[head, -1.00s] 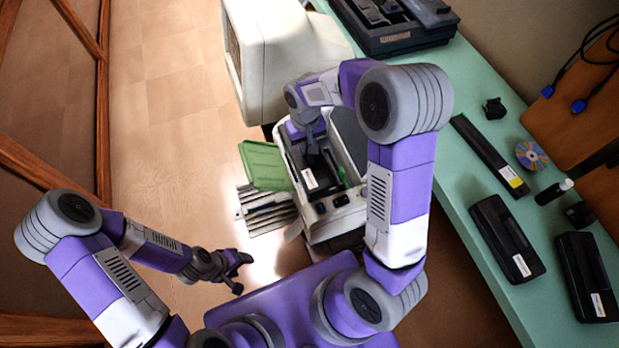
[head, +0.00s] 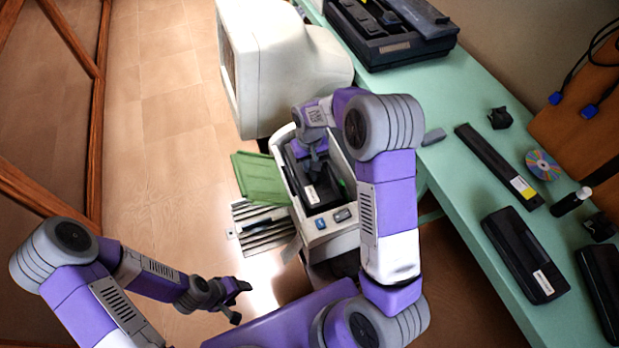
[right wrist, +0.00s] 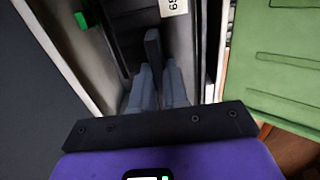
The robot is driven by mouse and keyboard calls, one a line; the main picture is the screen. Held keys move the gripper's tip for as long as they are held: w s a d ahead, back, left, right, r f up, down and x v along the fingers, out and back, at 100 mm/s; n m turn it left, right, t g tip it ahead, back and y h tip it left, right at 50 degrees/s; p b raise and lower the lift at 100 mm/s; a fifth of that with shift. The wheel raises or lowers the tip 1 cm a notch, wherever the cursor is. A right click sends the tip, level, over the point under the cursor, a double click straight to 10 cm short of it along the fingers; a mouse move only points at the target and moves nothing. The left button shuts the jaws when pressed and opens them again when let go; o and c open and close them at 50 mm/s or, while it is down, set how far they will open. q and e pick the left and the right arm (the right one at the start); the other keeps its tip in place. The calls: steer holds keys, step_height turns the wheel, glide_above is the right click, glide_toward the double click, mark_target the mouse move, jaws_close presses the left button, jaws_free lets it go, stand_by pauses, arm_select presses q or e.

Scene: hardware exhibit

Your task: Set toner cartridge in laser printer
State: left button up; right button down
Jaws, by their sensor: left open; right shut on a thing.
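The laser printer (head: 349,224) is a cream box with its top open and a green flap (head: 258,179) at its left side. The black toner cartridge (head: 323,194), with a white label, is in the printer's open bay; whether it is fully seated I cannot tell. My right gripper (head: 315,165) reaches into the bay from above. In the right wrist view its fingers (right wrist: 158,82) are shut on the cartridge's upright black handle (right wrist: 152,48). Much of the cartridge is hidden by the gripper and arm. My left gripper (head: 240,301) is open and empty, over the floor at lower left.
A cream monitor (head: 280,65) stands behind the printer. A green table (head: 455,210) at right holds a black machine (head: 390,35), a long black bar (head: 498,165), a disc (head: 543,165) and other black cartridges (head: 524,254). Open floor lies at left.

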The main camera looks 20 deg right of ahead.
mark_target(310, 176)
step_height(310, 176, down, 7)
steer(key=shift+r+b, duration=0.1)
steer(key=shift+b, duration=0.5)
steer(key=shift+r, duration=0.1)
steer(key=shift+f, duration=0.35)
steer(key=c, duration=1.1)
jaws_free()
steer(key=shift+r, duration=0.1)
steer(key=shift+r, duration=0.2)
step_height(310, 176, up, 12)
steer(key=p, duration=0.2)
steer(key=shift+p, duration=0.3)
steer(key=shift+r, duration=0.1)
